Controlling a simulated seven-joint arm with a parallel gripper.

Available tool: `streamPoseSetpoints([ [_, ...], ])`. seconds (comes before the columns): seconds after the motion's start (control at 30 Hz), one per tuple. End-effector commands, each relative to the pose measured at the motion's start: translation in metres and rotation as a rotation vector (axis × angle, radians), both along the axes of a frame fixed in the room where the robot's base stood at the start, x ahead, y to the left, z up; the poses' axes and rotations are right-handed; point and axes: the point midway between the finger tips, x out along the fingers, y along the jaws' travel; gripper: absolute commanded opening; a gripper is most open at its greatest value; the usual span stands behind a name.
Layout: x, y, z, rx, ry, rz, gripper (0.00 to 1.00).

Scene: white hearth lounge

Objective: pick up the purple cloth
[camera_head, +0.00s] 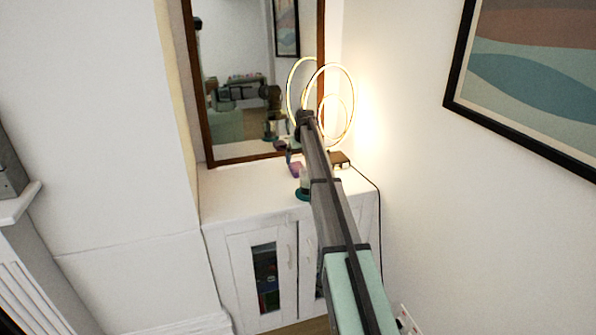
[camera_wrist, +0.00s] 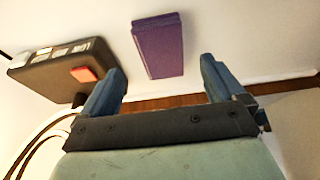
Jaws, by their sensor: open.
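The purple cloth (camera_wrist: 158,46) is a folded, flat rectangular block lying on the white cabinet top in the wrist view. My gripper (camera_wrist: 163,68) is open and empty, with one blue finger on each side of the picture's middle. The cloth lies ahead of the gap between the fingers, its lower end close to the line of the fingertips.
A lit ring lamp (camera_head: 334,100) stands on the cabinet (camera_head: 235,190); its dark base (camera_wrist: 60,70) is close to the left finger. A framed mirror (camera_head: 240,110) is behind. The cabinet top's left part is clear.

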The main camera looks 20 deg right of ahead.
Motion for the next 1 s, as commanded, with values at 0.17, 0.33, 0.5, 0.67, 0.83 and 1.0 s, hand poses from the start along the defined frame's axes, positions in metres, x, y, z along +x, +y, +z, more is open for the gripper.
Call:
streamPoseSetpoints([
  [0.17, 0.003, 0.0, -0.007, 0.0, -0.001, 0.0, 0.96],
  [0.33, 0.01, 0.001, -0.024, 0.0, 0.0, 0.0, 0.96],
  [0.5, 0.017, 0.001, -0.045, 0.0, -0.001, 0.0, 0.96],
  [0.67, 0.018, 0.001, -0.051, 0.0, -0.001, -0.001, 0.96],
  [0.83, 0.018, 0.001, -0.051, 0.0, -0.001, -0.001, 0.96],
  [1.0, 0.018, 0.001, -0.051, 0.0, -0.001, -0.001, 0.96],
])
